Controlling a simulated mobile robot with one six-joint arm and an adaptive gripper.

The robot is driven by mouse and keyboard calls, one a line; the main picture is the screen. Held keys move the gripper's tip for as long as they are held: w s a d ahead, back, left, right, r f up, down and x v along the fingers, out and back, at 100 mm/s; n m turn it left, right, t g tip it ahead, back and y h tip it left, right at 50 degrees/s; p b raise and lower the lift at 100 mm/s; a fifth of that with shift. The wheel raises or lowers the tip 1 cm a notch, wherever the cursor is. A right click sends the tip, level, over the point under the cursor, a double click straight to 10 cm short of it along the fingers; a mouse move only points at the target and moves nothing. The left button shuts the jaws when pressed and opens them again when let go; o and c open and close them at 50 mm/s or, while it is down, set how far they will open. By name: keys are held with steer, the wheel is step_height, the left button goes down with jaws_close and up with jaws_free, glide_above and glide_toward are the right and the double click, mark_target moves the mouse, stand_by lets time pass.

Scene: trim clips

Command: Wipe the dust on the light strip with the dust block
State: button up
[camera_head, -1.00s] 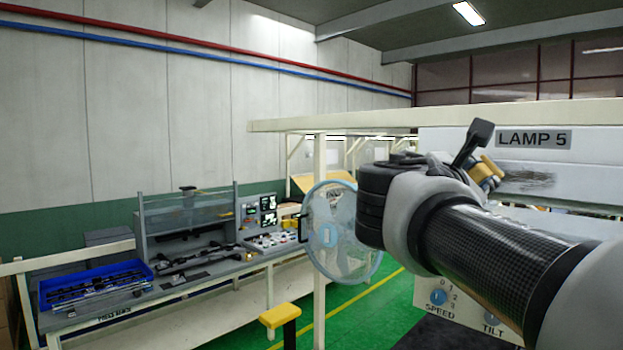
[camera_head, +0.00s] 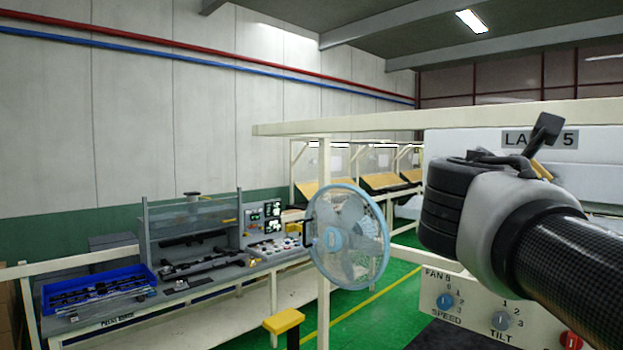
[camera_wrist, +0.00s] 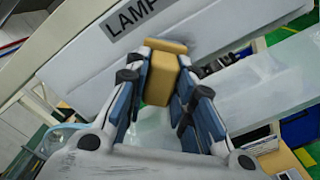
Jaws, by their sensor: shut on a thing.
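My gripper (camera_wrist: 167,82) is shut on the dust block (camera_wrist: 160,72), a yellow-tan block between the two fingers in the wrist view. In the head view the gripper (camera_head: 535,155) is in front of the right part of the white light strip (camera_head: 455,145), and only a sliver of the block (camera_head: 541,170) shows. In the wrist view the block's far end is close over the strip (camera_wrist: 95,65), below the LAMP label. I cannot tell whether it touches. A dark smudge beside the right finger in the wrist view may be dust; the dust is hidden in the head view.
A blue fan (camera_head: 347,235) stands left of my arm. A control panel (camera_head: 465,300) with knobs and a red button is below the arm. A cream beam (camera_head: 360,125) runs above the strip. A workbench with a blue tray (camera_head: 98,285) stands at the left.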

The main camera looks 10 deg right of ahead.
steer(key=shift+s+d, duration=0.8)
steer(key=shift+s, duration=0.25)
steer(key=shift+s+d, duration=0.85)
steer(key=shift+s, duration=0.15)
steer(key=shift+s+d, duration=0.8)
steer(key=shift+s, duration=0.25)
steer(key=shift+s+d+p, duration=0.2)
steer(key=shift+s+d, duration=0.3)
steer(key=shift+s, duration=0.25)
steer(key=shift+s+d+p, duration=0.15)
steer(key=shift+s+d, duration=0.35)
steer(key=shift+s, duration=0.25)
steer(key=shift+w+a+b, duration=0.4)
steer(key=shift+w, duration=0.2)
steer(key=shift+w+a+b, duration=0.35)
steer(key=shift+w, duration=0.2)
steer(key=shift+w+a+b, duration=0.4)
steer(key=shift+w+a, duration=0.7)
steer(key=shift+w, duration=0.3)
steer(key=shift+w+a+b, duration=0.35)
steer(key=shift+w+a, duration=0.75)
steer(key=shift+w, duration=0.3)
steer(key=shift+w+a, duration=0.2)
steer(key=shift+w, duration=0.1)
steer(key=shift+w, duration=0.1)
